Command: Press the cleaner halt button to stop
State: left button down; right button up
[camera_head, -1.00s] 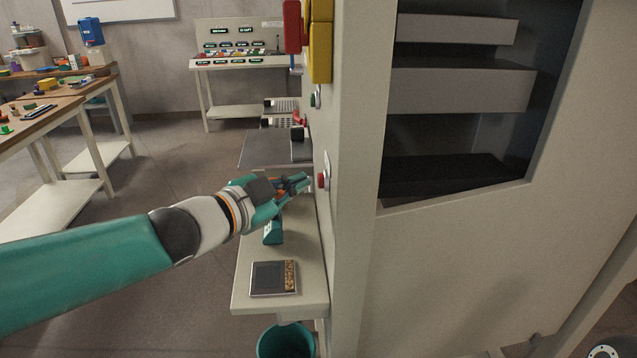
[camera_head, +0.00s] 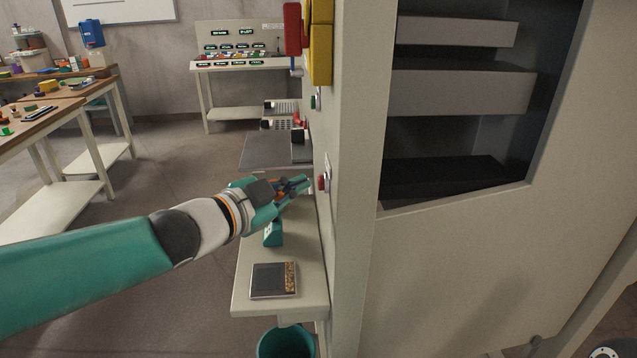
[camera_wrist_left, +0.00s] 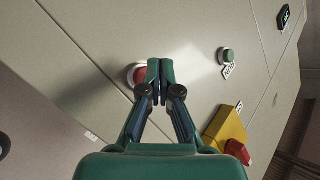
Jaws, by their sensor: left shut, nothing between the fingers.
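A red push button (camera_head: 321,183) in a light collar sits on the side wall of the pale cabinet, with a small label plate above it that I cannot read. The red button (camera_wrist_left: 138,74) also shows in the left wrist view, partly behind the fingertips. My left gripper (camera_head: 306,183) is shut and empty, its tips just to the left of the button, pointing at the wall. In the left wrist view the fingertips (camera_wrist_left: 160,72) overlap the button's right side; I cannot tell whether they touch it. My right gripper is not in view.
A green button (camera_wrist_left: 227,55) with a label and a yellow box (camera_wrist_left: 228,130) with a red part are on the same wall. Below my left arm is a narrow shelf (camera_head: 250,300) with a dark square tray (camera_head: 270,280). A teal bin (camera_head: 286,343) stands under it.

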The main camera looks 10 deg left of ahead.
pick_arm(q)
jog(key=shift+d, duration=0.15)
jog(key=shift+w+d, duration=0.15)
jog(key=shift+d, duration=0.15)
jog(key=shift+w+d+b, duration=0.1)
jog(key=shift+d+b, duration=0.35)
dwell(0.9)
jog(key=shift+a+r, duration=0.1)
jog(key=shift+a, duration=0.05)
dwell(0.3)
jog(key=shift+s+a+p, duration=0.25)
jog(key=shift+a+p, duration=0.45)
jog(key=a+p, duration=0.1)
jog(key=a, duration=0.1)
jog(key=s+a+p, duration=0.1)
jog(key=a+p, duration=0.1)
jog(key=shift+s+a, duration=0.2)
jog(key=shift+a, duration=0.2)
